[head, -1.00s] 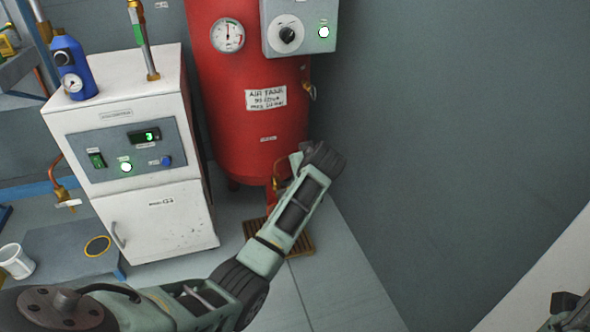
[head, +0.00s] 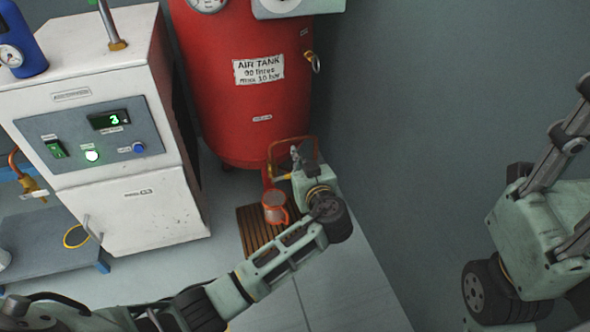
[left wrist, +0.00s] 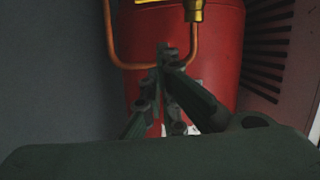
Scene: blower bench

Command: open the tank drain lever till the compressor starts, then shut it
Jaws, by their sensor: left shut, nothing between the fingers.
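The red air tank (head: 235,115) stands at the back centre, with a copper pipe (head: 290,142) curving out low on its right. The pipe shows in the left wrist view (left wrist: 110,40), beside a brass fitting (left wrist: 195,12) at the top edge. I cannot make out the drain lever apart from these fittings. My left gripper (head: 296,154) is beside the pipe, shut and empty. In the left wrist view its fingertips (left wrist: 163,58) are together, below and left of the brass fitting. I cannot tell whether they touch the pipe.
A grey wall is on the right; floor in front is open.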

